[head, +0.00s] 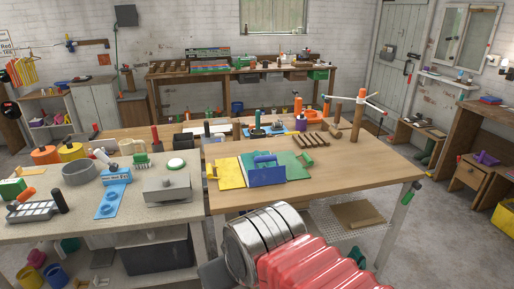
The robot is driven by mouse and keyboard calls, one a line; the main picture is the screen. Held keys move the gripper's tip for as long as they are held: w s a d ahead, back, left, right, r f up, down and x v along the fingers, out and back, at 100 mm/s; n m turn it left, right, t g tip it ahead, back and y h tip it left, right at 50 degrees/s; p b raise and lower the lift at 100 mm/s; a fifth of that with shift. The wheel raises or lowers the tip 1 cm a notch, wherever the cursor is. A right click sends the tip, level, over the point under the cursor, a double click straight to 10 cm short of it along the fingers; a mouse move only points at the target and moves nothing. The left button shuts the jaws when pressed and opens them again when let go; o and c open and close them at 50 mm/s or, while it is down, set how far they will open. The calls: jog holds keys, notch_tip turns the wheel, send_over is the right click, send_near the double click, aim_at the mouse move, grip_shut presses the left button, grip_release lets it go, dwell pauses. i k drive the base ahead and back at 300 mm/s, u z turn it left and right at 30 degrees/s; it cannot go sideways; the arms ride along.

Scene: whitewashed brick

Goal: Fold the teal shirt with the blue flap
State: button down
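A flat folding board lies on the wooden table top, with a yellow flap (229,173) on the left, a green part (303,160) on the right and a blue flap (266,176) at the near middle. The blue flap appears tilted up, with a small blue piece like a handle on it. The teal shirt (286,160) seems to lie flat behind the blue flap, which partly hides it; its outline is hard to tell from the green part. My red and silver arm fills the bottom middle, in front of the table. My gripper's fingers do not show.
The wooden table (370,165) has bare room to the right of the board. Brown slats (318,143) and an orange post with a white-armed rack (360,105) stand behind. A grey bench (150,215) with a metal box (167,188) adjoins on the left.

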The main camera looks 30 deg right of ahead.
aim_at(275, 175)
jog(key=i, duration=0.85)
jog(key=z, duration=0.05)
